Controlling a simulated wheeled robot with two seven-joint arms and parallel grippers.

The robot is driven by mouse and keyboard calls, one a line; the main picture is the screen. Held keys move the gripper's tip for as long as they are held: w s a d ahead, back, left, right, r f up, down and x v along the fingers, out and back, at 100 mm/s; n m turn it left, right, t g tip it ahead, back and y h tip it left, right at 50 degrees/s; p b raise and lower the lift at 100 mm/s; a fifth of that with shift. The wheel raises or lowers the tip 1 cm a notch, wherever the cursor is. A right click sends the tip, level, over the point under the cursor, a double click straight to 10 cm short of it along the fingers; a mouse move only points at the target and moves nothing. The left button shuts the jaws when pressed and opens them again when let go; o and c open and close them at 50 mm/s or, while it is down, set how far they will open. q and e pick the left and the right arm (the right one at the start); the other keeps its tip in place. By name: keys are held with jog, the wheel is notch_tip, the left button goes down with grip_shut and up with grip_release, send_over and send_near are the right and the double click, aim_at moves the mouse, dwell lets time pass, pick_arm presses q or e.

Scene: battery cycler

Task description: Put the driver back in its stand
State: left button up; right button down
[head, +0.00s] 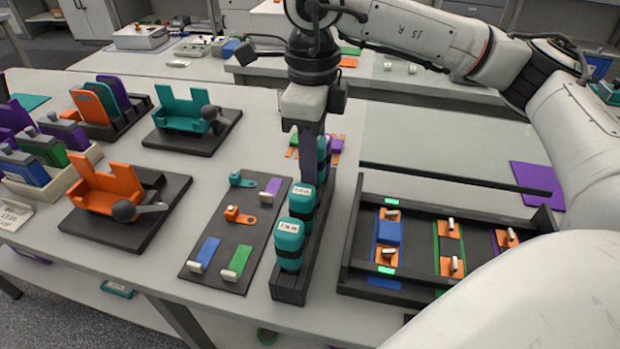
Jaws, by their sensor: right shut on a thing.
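The stand (288,291) is a long, narrow black rack running away from the table's front edge. Two teal drivers with white labels on top, a front one (289,243) and one behind it (302,200), stand upright in it. More teal (323,150) shows farther back, partly hidden by my gripper. My right gripper (311,172) points straight down over the stand, its dark fingers shut on a teal driver. The fingers hide most of the grip, so I cannot tell exactly which driver is held or whether it is fully seated. My left gripper is out of view.
Left of the stand lies a dark mat (215,255) with small coloured parts. Right of it is a black tray (400,292) with coloured strips and green lights. Orange (105,190) and teal (183,112) fixtures stand at left. My right arm covers the right side.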

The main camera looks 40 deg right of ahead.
jog(key=shift+f, duration=2.15)
jog(key=c, duration=1.4)
grip_release()
notch_tip(320, 180, up, 12)
jog(key=shift+r, duration=0.2)
